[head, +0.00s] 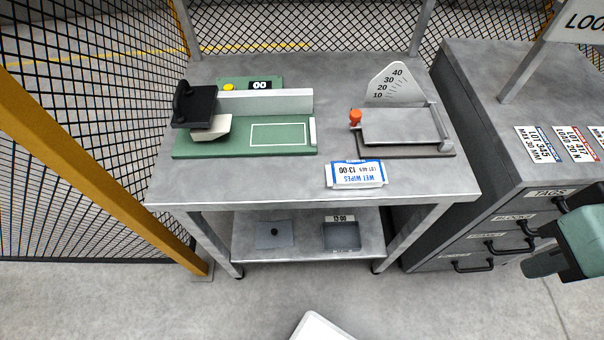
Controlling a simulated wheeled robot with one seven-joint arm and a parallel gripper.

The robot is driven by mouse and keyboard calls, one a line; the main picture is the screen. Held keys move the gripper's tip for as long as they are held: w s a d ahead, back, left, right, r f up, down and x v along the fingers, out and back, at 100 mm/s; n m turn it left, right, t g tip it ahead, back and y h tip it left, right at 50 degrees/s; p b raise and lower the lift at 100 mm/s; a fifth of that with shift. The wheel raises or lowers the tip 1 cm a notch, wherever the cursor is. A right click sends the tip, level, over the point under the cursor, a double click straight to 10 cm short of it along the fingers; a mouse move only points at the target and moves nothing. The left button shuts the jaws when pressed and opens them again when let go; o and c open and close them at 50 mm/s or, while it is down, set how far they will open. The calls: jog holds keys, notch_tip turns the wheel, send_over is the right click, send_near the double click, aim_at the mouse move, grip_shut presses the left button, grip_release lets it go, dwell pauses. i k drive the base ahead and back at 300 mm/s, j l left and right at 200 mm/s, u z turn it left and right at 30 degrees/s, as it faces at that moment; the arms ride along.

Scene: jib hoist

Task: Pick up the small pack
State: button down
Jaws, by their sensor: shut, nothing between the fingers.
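A teal and dark part at the right edge looks like a piece of my arm, well to the right of the pack. My gripper's fingers do not show.
A green device (250,138) with a black head stands at the table's back left. A tilting plate with a scale (395,84) stands behind the pack. A shelf below holds a tray (341,236). Drawers (485,225) stand right; mesh fencing and a yellow post (100,150) stand left.

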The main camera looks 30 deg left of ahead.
aim_at(356, 174)
jog(key=u, duration=0.4)
jog(key=l+u, duration=0.15)
jog(key=u, duration=0.6)
jog(key=j+z, duration=0.5)
jog(key=j, duration=0.25)
jog(key=i, duration=0.35)
jog(key=k+j+z, duration=0.25)
jog(key=j, duration=0.15)
jog(key=k+j+z, duration=0.2)
jog(key=j, duration=0.15)
jog(key=k+j+z, duration=0.1)
jog(key=j+z, duration=0.15)
jog(key=j, duration=0.1)
